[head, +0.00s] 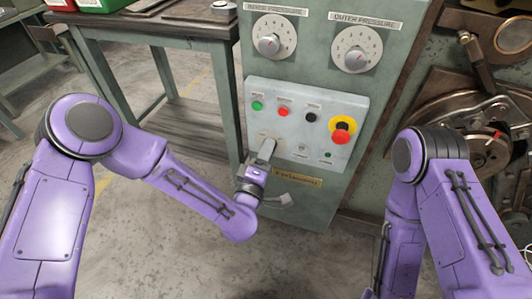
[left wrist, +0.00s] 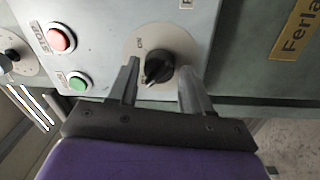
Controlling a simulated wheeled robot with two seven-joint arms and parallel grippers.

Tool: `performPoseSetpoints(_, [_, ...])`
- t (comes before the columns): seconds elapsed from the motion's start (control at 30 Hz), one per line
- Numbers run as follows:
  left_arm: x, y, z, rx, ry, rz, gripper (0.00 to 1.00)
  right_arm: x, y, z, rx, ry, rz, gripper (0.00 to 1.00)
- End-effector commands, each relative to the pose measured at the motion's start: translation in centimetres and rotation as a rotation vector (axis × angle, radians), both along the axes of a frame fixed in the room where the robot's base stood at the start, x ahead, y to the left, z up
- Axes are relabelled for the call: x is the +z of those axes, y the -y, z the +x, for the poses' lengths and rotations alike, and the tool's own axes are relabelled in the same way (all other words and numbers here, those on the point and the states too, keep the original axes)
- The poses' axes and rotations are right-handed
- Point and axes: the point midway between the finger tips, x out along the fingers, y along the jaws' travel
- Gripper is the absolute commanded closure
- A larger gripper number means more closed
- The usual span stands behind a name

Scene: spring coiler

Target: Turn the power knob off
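The black power knob (left wrist: 158,66) sits on a round pale dial plate with an "ON" mark, on the grey control panel (head: 350,102). In the left wrist view, a white pointer mark shows on its lower left edge. My left gripper (left wrist: 160,72) is open, one finger on each side of the knob, with a visible gap at the right finger; contact at the left finger is unclear. In the head view my left gripper (head: 268,146) reaches the lower left of the panel and hides the knob. My right gripper is out of view.
The panel also carries a green button (head: 257,105), a red button (head: 283,112), a black knob (head: 310,117) and a yellow-red emergency stop (head: 342,130). Two pressure dials (head: 270,45) (head: 353,48) are above. A metal table (head: 165,32) stands left; machinery (head: 485,130) is right.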

Motion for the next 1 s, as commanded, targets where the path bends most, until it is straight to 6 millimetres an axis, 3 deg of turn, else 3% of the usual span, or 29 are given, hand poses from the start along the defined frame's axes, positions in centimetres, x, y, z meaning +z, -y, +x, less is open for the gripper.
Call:
performPoseSetpoints(0.37, [0.0, -0.1, -0.4, -0.002, 0.001, 0.002, 0.36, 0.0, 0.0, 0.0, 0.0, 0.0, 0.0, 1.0])
performPoseSetpoints(0.8, [-0.8, -2.8, -8.9, -0.004, 0.001, 0.003, 0.36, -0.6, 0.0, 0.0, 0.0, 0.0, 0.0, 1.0])
performPoseSetpoints(1.0, [-0.7, -3.3, -10.0, 0.0, 0.001, 0.002, 0.36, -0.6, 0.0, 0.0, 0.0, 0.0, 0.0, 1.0])
